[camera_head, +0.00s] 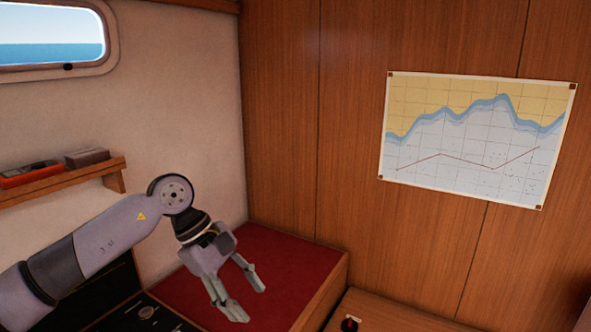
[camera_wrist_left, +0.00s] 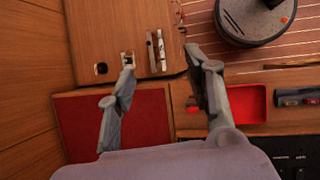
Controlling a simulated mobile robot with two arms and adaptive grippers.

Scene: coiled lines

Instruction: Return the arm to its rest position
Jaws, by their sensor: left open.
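My left arm (camera_head: 105,240) comes in from the left in the head view, bent at the elbow with the wrist pointing down. My left gripper (camera_head: 250,303) is open and empty, above a red-topped surface (camera_head: 285,265) in the corner. In the left wrist view its two fingers (camera_wrist_left: 158,75) are spread wide apart with nothing between them. The red surface shows below them there, between and left of the fingers. My right gripper is in neither view.
A wall shelf (camera_head: 60,182) with small boxes is behind my arm at left. A wooden top (camera_head: 385,318) is at lower right. The wrist view shows a red tray (camera_wrist_left: 246,103), a round grey base (camera_wrist_left: 256,15) and small tools (camera_wrist_left: 157,50). A chart (camera_head: 475,140) hangs on the wall.

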